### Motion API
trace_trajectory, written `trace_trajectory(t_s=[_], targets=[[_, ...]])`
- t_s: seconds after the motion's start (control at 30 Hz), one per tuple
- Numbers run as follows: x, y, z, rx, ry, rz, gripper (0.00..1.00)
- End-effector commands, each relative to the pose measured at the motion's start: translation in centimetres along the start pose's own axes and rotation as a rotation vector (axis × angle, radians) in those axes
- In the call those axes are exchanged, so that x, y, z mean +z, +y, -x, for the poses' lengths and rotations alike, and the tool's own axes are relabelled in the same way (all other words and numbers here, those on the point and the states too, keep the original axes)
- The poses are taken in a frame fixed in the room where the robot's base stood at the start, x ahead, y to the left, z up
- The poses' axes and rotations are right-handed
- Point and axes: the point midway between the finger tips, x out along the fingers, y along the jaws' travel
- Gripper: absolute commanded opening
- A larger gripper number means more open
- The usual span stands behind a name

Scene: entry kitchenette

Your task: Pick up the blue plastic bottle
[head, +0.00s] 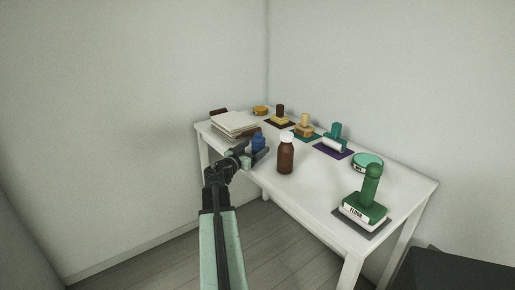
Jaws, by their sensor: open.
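The blue plastic bottle (259,143) stands on the white table (312,197) near its left front edge, small in the head view. My gripper (255,154) is open at the bottle, with its dark fingers reaching in from the front left. A finger covers the lower part of the bottle. I cannot tell whether the bottle is between the fingers or just behind them, or whether they touch it.
A brown bottle with a white cap (286,155) stands close to the right of my gripper. A stack of books (233,123) lies behind left. Several stamp-like blocks line the back, and a green-handled one (368,197) stands front right. The table's middle front is clear.

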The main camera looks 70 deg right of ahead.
Motion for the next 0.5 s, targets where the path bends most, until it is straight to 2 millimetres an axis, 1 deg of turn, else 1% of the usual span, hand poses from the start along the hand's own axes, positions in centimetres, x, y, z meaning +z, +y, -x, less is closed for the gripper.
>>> trace_trajectory(t_s=[0.03,0.1,0.2,0.4,0.43,0.47,0.5], targets=[[0.2,-0.4,-1.1,0.001,0.0,0.0,0.78],[0.3,-0.6,-2.4,0.002,0.0,0.0,0.78],[0.2,-0.5,-3.9,0.001,0.0,0.0,0.78],[0.2,-0.4,-3.9,-0.001,0.0,0.0,0.78],[0.2,-0.4,-3.9,-0.001,0.0,0.0,0.75],[0.2,-0.4,-3.9,-0.001,0.0,0.0,0.67],[0.2,-0.5,-3.9,-0.001,0.0,0.0,0.56]])
